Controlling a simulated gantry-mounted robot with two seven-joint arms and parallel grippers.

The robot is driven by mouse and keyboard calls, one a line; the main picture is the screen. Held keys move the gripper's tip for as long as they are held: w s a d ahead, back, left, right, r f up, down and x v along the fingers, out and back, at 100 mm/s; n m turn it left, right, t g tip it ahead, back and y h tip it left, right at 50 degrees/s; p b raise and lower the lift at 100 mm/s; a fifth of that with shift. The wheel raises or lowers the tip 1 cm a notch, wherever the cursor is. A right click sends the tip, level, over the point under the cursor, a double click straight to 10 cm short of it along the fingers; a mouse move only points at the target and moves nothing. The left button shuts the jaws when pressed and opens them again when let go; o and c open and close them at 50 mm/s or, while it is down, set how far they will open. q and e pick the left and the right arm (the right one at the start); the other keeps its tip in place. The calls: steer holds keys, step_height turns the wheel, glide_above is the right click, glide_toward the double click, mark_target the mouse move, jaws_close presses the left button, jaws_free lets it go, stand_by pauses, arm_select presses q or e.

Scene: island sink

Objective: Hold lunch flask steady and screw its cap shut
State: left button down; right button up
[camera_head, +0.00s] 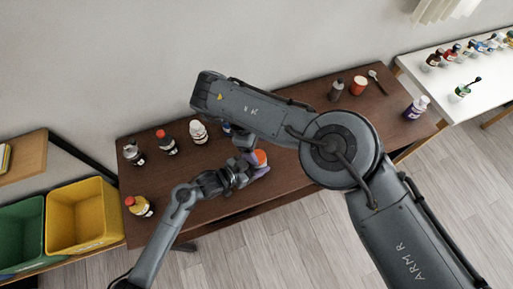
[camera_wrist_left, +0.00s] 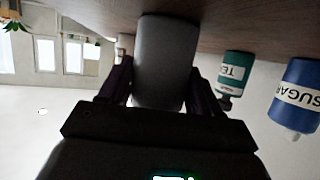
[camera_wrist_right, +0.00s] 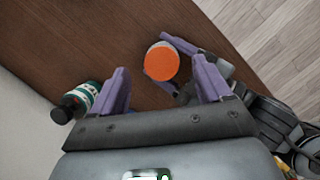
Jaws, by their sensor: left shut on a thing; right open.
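In the head view my right arm hides much of this gripper.
A green tea bottle (camera_wrist_left: 236,72) and a blue sugar container (camera_wrist_left: 298,92) stand near the flask. Several bottles, including a white-topped one (camera_head: 198,131), line the brown table's (camera_head: 300,190) left and back.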

steer(key=shift+c, duration=0.3)
steer(key=shift+c, duration=1.1)
steer(key=n, duration=0.3)
steer(key=shift+d, duration=0.25)
steer(key=n, duration=0.4)
steer(key=shift+d+y, duration=0.2)
steer(key=shift+y, duration=0.1)
steer(key=n, duration=0.4)
steer(key=shift+d+n+y, duration=0.1)
steer(key=shift+n+y, duration=0.2)
steer(key=shift+n, duration=0.1)
steer(key=n, duration=0.4)
steer(key=shift+r, duration=0.2)
steer(key=n, duration=0.4)
steer(key=r+n+y, duration=0.1)
steer(key=n, duration=0.1)
steer(key=shift+s+n+t, duration=0.1)
steer(key=shift+n+t, duration=0.2)
steer(key=n, duration=0.3)
steer(key=shift+r+n+y, duration=0.3)
steer(key=shift+r, duration=0.05)
steer(key=n, duration=0.2)
steer(key=r+n, duration=0.1)
steer(key=n, duration=0.1)
steer(key=shift+a+y, duration=0.25)
steer(key=shift+y, duration=0.05)
